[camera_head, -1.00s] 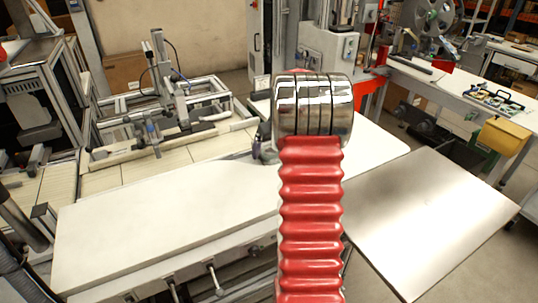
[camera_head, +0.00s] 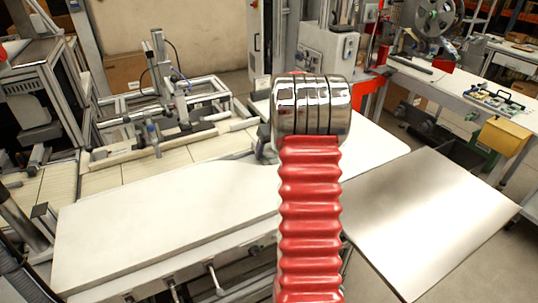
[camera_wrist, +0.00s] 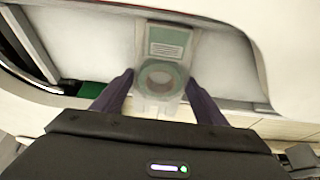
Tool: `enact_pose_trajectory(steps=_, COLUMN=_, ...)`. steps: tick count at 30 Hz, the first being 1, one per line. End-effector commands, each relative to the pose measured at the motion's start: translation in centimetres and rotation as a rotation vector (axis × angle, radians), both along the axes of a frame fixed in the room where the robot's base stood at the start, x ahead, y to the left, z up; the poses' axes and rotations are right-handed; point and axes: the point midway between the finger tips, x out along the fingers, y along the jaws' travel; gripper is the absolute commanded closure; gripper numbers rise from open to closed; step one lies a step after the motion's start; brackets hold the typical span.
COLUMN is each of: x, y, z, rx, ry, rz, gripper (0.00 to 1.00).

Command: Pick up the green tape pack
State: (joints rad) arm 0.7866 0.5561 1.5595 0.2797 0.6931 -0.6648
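The green tape pack (camera_wrist: 168,45) shows in the wrist view as a clear bag with a pale green label and a round greenish reel. It lies ahead of my gripper (camera_wrist: 161,78), roughly in line with the gap between its two dark purple fingers. The fingers are spread apart, with the lower part of the pack between them. I see no clear contact. In the head view my red, ribbed arm hides the pack and nearly all of my gripper; only a small dark part shows at the left of the arm.
A long white table (camera_head: 165,220) runs under my arm, its left part bare. A flat metal plate (camera_head: 430,220) adjoins at the right. A frame machine (camera_head: 170,110) stands at the back left. A dark green item (camera_wrist: 95,90) shows left of my gripper in the wrist view.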

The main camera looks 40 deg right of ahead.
Motion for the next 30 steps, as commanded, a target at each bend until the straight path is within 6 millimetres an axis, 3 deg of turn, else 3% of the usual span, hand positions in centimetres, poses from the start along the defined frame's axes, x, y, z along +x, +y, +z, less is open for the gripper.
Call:
enact_pose_trajectory(steps=11, x=0.0, y=0.0, z=0.0, rx=0.0, ry=0.0, rz=0.0, gripper=0.61)
enact_pose_trajectory(steps=22, x=0.0, y=0.0, z=0.7, rx=-0.001, ry=-0.002, rz=0.0, gripper=0.62)
enact_pose_trajectory(steps=30, x=0.1, y=-0.1, z=4.5, rx=-0.003, ry=-0.003, rz=0.0, gripper=0.62)
